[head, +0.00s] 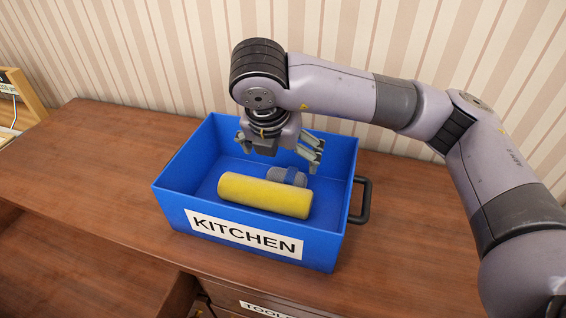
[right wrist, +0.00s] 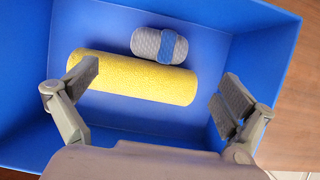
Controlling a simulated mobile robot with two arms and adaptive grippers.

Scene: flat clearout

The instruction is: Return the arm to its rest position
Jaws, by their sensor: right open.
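My right arm (head: 335,88) comes in from the right and bends down over the blue bin. My right gripper (head: 280,145) points down over the back part of the bin, fingers spread apart with nothing between them. In the right wrist view the open fingers (right wrist: 158,95) show at either side of a yellow cylinder, which lies below them on the bin floor. My left gripper is not in view.
The blue bin (head: 170,192), labelled KITCHEN, stands on a wooden dresser top (head: 100,160). It holds the yellow cylinder (head: 265,195) and a grey item with a blue band (head: 287,176). A black handle (head: 366,200) sticks out right. A striped wall stands close behind.

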